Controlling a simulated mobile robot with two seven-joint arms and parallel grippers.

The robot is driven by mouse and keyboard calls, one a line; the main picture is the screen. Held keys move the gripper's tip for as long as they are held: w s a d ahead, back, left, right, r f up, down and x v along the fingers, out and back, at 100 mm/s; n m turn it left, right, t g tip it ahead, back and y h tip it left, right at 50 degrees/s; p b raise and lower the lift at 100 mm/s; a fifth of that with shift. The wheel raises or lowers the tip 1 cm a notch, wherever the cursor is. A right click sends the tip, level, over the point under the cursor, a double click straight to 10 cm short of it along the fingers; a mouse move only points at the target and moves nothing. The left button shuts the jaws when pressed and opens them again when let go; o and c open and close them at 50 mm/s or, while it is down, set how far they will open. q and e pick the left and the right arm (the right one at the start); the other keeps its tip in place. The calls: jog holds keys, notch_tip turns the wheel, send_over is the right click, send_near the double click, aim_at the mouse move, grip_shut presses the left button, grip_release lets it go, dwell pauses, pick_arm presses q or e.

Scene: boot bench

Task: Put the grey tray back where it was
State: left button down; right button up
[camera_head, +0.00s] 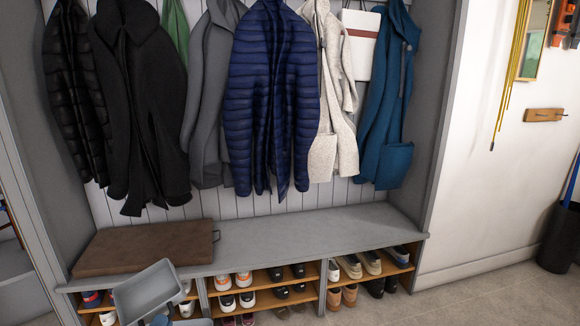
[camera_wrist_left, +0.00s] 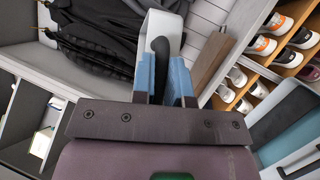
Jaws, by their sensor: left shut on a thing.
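The grey tray (camera_head: 148,288) is at the bottom left of the head view, tilted, in front of the shoe cubbies. My left gripper (camera_head: 160,318) is just below it, mostly out of frame. In the left wrist view the blue fingers of my left gripper (camera_wrist_left: 165,82) are shut on a dark handle-like part, with the light grey tray (camera_wrist_left: 172,27) beyond it. My right gripper is not in view.
The grey bench top (camera_head: 300,230) is bare from its middle to the right. Shoes fill the cubbies (camera_head: 265,299) below, and several coats hang above. A light-rimmed grey object (camera_wrist_left: 290,115) shows at the right of the wrist view.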

pick_arm(q)
jog(key=s+d+r+m+g+h+p, duration=0.1)
jog(key=s+d+r+h, duration=0.15)
jog(key=d+r, duration=0.5)
jog(key=s+d+r+m+g+h+p, duration=0.1)
jog(key=s+d+r+m+h, duration=0.15)
jog(key=d+r, duration=0.5)
jog(key=s+a+r+n+y+p, duration=0.2)
jog(key=s+r+y+p, duration=0.1)
jog(key=s, duration=0.5)
jog(key=s+a+r+n+g+y+p, duration=0.1)
jog(key=s+a+r+n+y+p, duration=0.1)
jog(key=s+r+y, duration=0.3)
jog(key=s+r+n+p, duration=0.1)
jog(key=s, duration=0.3)
jog(key=shift+s, duration=0.25)
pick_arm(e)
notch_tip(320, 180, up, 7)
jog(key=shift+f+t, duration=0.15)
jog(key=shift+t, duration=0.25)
pick_arm(q)
jog(key=shift+a, duration=0.1)
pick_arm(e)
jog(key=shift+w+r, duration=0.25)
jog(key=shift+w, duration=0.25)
pick_arm(q)
jog(key=shift+a, duration=0.15)
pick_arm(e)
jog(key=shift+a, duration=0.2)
